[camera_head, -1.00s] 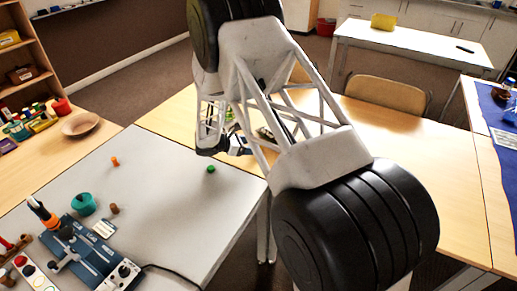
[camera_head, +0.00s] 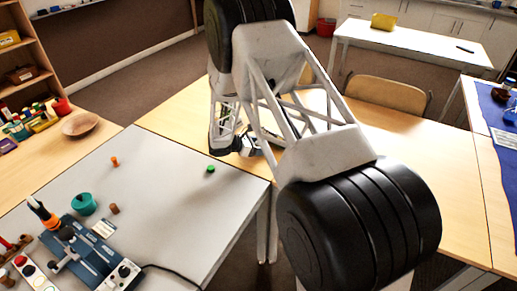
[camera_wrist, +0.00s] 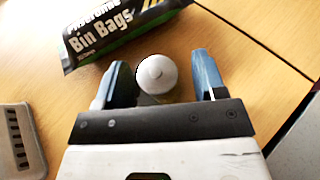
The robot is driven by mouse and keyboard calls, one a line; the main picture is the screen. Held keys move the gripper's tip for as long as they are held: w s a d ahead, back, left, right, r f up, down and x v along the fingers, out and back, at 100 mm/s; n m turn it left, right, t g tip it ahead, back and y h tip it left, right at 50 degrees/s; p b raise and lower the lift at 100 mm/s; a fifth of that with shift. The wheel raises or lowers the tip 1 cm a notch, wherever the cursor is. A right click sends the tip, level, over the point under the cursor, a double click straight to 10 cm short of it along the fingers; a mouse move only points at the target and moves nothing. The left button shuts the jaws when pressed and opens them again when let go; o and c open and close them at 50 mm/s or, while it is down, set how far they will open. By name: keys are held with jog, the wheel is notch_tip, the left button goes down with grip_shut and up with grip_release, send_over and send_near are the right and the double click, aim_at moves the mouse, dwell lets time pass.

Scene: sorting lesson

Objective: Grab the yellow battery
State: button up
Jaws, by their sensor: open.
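My gripper (camera_wrist: 155,80) is open in the wrist view, its two blue fingers apart. Between the fingers is a pale grey round thing (camera_wrist: 156,74) with a small raised nub in its middle, like a battery seen end-on. A little dark olive shows below it, but its side is mostly hidden, so I cannot tell whether it is the yellow battery. I cannot tell whether the fingers touch it. In the head view my gripper is partly hidden behind my arm, over the wooden desk (camera_head: 180,118). No clearly yellow battery shows in the head view.
A black bin bags pack (camera_wrist: 110,30) lies just beyond the fingers, and a grey slotted object (camera_wrist: 18,140) at left. The grey table (camera_head: 165,200) holds a small orange piece (camera_head: 115,161), a green piece (camera_head: 211,169), a brown piece (camera_head: 114,209) and a teal pot (camera_head: 84,203).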

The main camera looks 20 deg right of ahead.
dwell(0.5)
jog(key=c, duration=1)
jog(key=shift+c, duration=0.2)
jog(key=shift+r, duration=0.1)
jog(key=shift+r, duration=0.5)
jog(key=shift+s+r, duration=0.2)
jog(key=shift+r, duration=0.4)
jog(key=shift+s+r, duration=0.15)
jog(key=shift+r, duration=0.45)
jog(key=s+a+r, duration=0.1)
jog(key=s, duration=1.4)
jog(key=shift+s+a+r, duration=0.15)
jog(key=shift+r, duration=0.05)
